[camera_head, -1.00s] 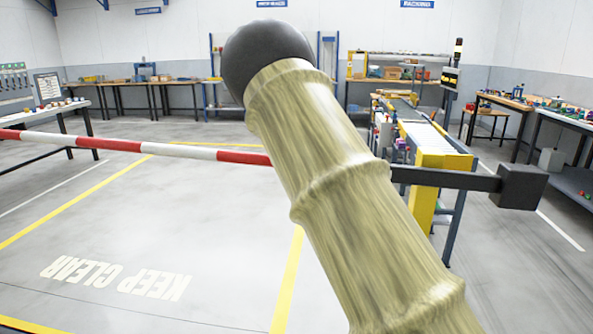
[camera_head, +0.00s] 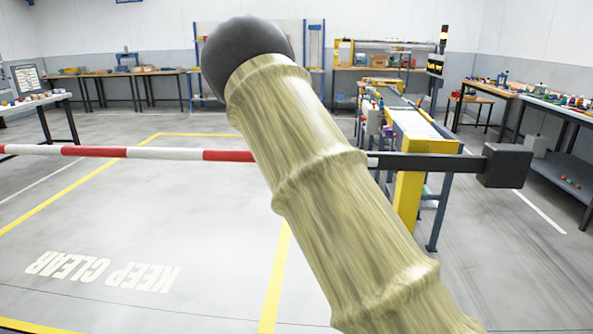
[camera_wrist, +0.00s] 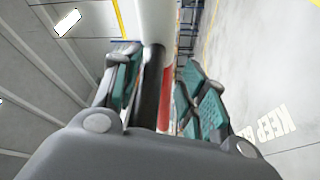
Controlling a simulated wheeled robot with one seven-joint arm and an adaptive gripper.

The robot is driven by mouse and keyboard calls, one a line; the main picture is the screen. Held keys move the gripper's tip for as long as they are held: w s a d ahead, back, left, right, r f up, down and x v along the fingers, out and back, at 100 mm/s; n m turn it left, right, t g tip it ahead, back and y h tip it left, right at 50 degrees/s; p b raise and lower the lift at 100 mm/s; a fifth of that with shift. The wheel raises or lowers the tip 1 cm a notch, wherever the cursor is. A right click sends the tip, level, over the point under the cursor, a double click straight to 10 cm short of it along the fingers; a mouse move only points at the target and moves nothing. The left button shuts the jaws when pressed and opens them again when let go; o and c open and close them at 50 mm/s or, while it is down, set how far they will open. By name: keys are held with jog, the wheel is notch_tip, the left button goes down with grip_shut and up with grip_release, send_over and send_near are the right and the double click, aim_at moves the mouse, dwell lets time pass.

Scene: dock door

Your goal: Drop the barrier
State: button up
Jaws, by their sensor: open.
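The barrier's red and white boom (camera_head: 120,152) runs nearly level across the left half of the head view. Its dark rear arm carries a dark block (camera_head: 507,165) on the right. A yellow post (camera_head: 408,200) stands below the rear arm. My arm covers the middle of the barrier, and my gripper is hidden there. In the wrist view my gripper (camera_wrist: 158,68) is open, with teal finger pads on both sides of a dark bar (camera_wrist: 149,90) and a red and white length of the boom (camera_wrist: 166,95). I cannot tell whether the pads touch it.
The floor under the boom is clear, with yellow lines and "KEEP CLEAR" lettering (camera_head: 105,270). A roller conveyor (camera_head: 420,125) stands behind the post. Workbenches (camera_head: 125,74) line the back wall, and a loaded bench (camera_head: 560,105) stands at the right.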

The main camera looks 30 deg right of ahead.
jog(key=v, duration=1.2)
jog(key=shift+f, duration=0.2)
jog(key=s+a+f+m+g, duration=0.2)
jog(key=s+f+g, duration=0.1)
jog(key=f, duration=0.7)
jog(key=s+a+f+m+g, duration=0.2)
jog(key=s+f, duration=0.1)
jog(key=f, duration=0.7)
jog(key=s+a+f+m+g+y, duration=0.1)
jog(key=s+a+f+m+g, duration=0.15)
jog(key=s+f, duration=0.55)
jog(key=s+a+f+m+g+y, duration=0.1)
jog(key=s+a+f+g, duration=0.3)
jog(key=s+f, duration=0.45)
jog(key=s+a+f+m+g+y, duration=0.1)
jog(key=s+a+f+m+g, duration=0.1)
jog(key=s+a+f, duration=0.35)
jog(key=s+a+f+m+g+y, duration=0.1)
jog(key=s+a+f+g, duration=0.2)
jog(key=s, duration=0.6)
jog(key=s+a+f+m+g+y, duration=0.15)
jog(key=s+a+f, duration=0.25)
jog(key=s, duration=0.4)
notch_tip(320, 180, up, 13)
jog(key=p, duration=1.3)
jog(key=shift+w+d+g+h, duration=0.2)
jog(key=shift+g+h, duration=0.1)
jog(key=shift+h, duration=0.15)
